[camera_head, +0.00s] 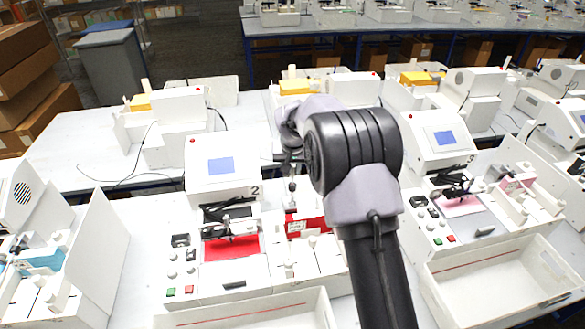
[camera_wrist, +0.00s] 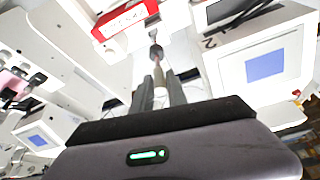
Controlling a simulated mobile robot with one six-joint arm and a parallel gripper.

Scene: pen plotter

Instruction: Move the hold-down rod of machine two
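Machine two is the white plotter (camera_head: 222,185) marked "2", left of centre in the head view; its blue screen shows in the wrist view (camera_wrist: 265,66). A thin upright rod with a dark knob (camera_head: 292,187) stands at its right side, by a red block (camera_head: 306,224). In the wrist view the dark knob (camera_wrist: 155,52) is just past my fingertips, and the red block (camera_wrist: 126,17) is beyond it. My gripper (camera_wrist: 159,82) points toward the rod, its two grey fingers apart with a narrow gap. A pale shape shows between them; I cannot tell whether they touch it.
A red pad (camera_head: 231,247) lies on machine two's bed. A white tray (camera_head: 250,316) is in front. A similar machine with a pink pad (camera_head: 460,205) stands to the right, and one with a blue block (camera_head: 40,261) to the left. My arm covers the space right of machine two.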

